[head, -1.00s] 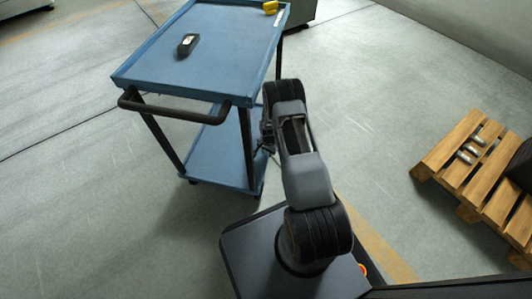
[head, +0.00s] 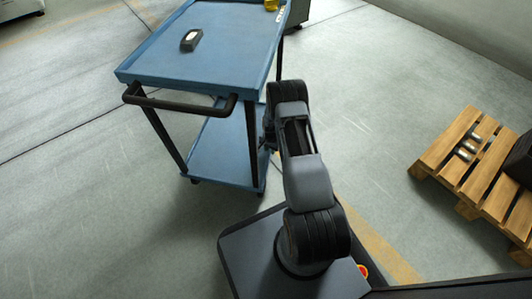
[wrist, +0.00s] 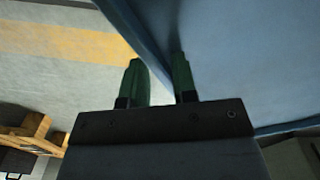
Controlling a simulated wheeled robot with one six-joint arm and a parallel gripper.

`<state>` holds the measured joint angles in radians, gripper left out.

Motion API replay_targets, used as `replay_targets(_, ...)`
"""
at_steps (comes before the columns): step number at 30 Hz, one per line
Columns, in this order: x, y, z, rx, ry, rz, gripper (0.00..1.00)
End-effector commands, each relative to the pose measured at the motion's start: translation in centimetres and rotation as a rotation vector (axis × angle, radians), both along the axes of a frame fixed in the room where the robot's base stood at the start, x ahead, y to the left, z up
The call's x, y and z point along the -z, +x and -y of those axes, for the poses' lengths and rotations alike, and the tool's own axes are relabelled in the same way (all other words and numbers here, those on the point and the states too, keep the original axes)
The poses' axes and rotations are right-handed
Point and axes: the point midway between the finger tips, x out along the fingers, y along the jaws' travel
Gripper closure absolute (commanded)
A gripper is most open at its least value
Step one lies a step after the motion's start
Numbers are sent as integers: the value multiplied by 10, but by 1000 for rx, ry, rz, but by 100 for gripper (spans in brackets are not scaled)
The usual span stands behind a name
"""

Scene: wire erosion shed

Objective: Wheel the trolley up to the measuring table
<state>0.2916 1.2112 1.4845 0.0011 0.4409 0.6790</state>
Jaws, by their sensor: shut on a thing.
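The blue trolley (head: 215,50) stands on the floor ahead of my base, with a top tray, a lower shelf (head: 225,150), dark posts and a black push handle (head: 180,103) on its near side. My gripper (wrist: 158,68) has its two green fingers on either side of a blue edge of the trolley (wrist: 240,60) in the wrist view. It is shut on that edge. In the head view the gripper is mostly hidden behind my arm, at the trolley's right side. I cannot pick out the measuring table for certain.
A dark device (head: 191,40) and a yellow item (head: 271,4) lie on the trolley's tray. A wooden pallet (head: 450,165) with metal cylinders and a dark block stands at right. Part of a grey cabinet (head: 299,12) shows beyond the trolley. Floor at left is clear.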

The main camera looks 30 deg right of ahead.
Motion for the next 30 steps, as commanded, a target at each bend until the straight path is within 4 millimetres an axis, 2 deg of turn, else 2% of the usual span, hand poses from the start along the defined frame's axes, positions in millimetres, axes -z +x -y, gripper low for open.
replay_targets(1,5,-7,11,22,3,-17,100)
replay_targets(9,4,-3,25,16,3,-19,100)
replay_targets(25,3,-2,32,16,3,-20,100)
replay_targets(26,3,-2,32,16,4,-19,71)
replay_targets(30,3,-1,30,11,3,-17,58)
